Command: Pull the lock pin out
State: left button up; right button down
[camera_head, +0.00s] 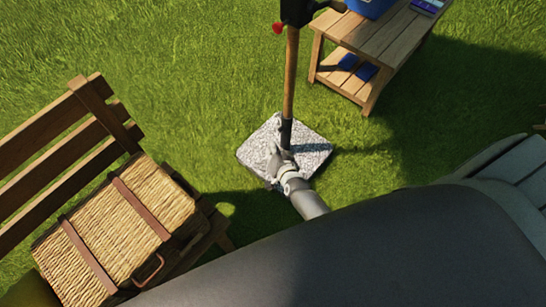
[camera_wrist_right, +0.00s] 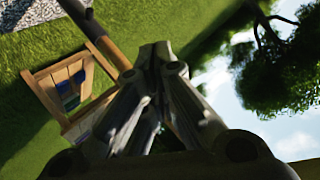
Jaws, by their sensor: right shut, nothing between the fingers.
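A small red knob (camera_head: 277,28) sticks out to the left of a dark fitting (camera_head: 297,10) at the top edge of the head view. It may be the lock pin's head; I cannot tell for sure. The fitting sits on a wooden pole (camera_head: 290,75) that stands in a dark sleeve on a speckled stone base (camera_head: 255,150). My left gripper is not in view.
A wooden side table (camera_head: 385,40) with a blue box (camera_head: 370,5) stands at upper right. A wooden bench (camera_head: 45,140) with a wicker hamper (camera_head: 115,235) is at left. The wrist view also shows the pole (camera_wrist_right: 108,45). Open grass lies between.

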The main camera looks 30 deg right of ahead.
jog(key=shift+s+a+f+n+g+y, duration=0.15)
jog(key=shift+s+f, duration=0.3)
jog(key=shift+f, duration=0.1)
jog(key=shift+s+a+f+n+g+y, duration=0.15)
jog(key=shift+s+f, duration=0.25)
jog(key=shift+f, duration=0.15)
jog(key=s+a+f+n+g, duration=0.1)
jog(key=s+f+n+g, duration=0.2)
jog(key=s+f, duration=0.5)
jog(key=s+f+n+g+y, duration=0.15)
jog(key=s+f, duration=0.25)
jog(key=s, duration=0.8)
jog(key=s+a+f+n+g, duration=0.1)
jog(key=s+f+n+g, duration=0.25)
jog(key=s+f, duration=0.45)
jog(key=s+d+f+n+g, duration=0.1)
jog(key=s+d+n+g, duration=0.1)
jog(key=s, duration=1.2)
jog(key=shift+d+f+g+h, duration=0.15)
jog(key=shift+d+g+h, duration=0.2)
jog(key=shift+d+g, duration=0.15)
